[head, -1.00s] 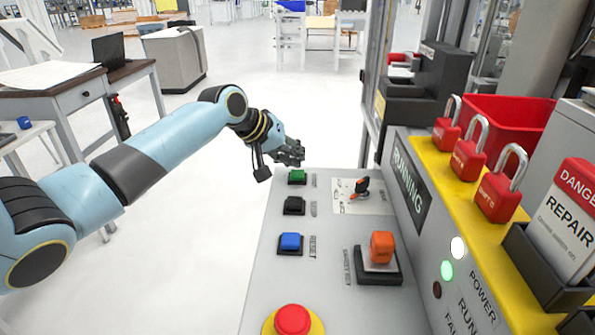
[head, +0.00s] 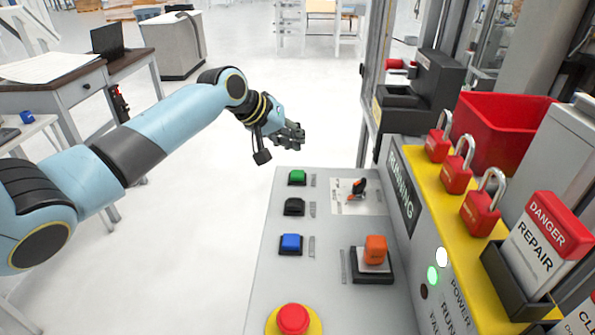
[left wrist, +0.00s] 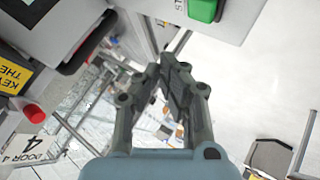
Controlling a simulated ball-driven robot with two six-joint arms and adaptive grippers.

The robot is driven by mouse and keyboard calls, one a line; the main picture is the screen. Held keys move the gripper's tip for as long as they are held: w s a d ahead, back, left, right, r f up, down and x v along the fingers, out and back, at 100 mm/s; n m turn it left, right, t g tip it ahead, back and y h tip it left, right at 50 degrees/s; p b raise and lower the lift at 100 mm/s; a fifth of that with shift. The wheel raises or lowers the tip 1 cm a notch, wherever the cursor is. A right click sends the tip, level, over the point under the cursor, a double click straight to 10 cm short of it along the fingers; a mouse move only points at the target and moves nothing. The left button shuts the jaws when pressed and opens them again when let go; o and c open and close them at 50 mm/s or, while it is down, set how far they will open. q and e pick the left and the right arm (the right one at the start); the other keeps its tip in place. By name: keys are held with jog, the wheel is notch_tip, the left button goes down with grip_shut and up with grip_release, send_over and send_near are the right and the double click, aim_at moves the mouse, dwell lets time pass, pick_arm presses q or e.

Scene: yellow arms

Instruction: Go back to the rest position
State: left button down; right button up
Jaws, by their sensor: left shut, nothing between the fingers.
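My left gripper (head: 292,134) is shut and empty in the head view, held beyond the far edge of the grey control panel (head: 270,262), near the green button (head: 297,177). It also shows in the left wrist view (left wrist: 172,68), its fingertips close together. The green button (left wrist: 203,10) is at the top of the left wrist view, apart from the fingers. My left arm reaches in from the left of the head view. My right gripper is in neither view.
The panel carries a black button (head: 294,207), a blue button (head: 291,243), a red emergency stop (head: 293,319) and an orange switch (head: 375,249). Open floor lies left of the panel.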

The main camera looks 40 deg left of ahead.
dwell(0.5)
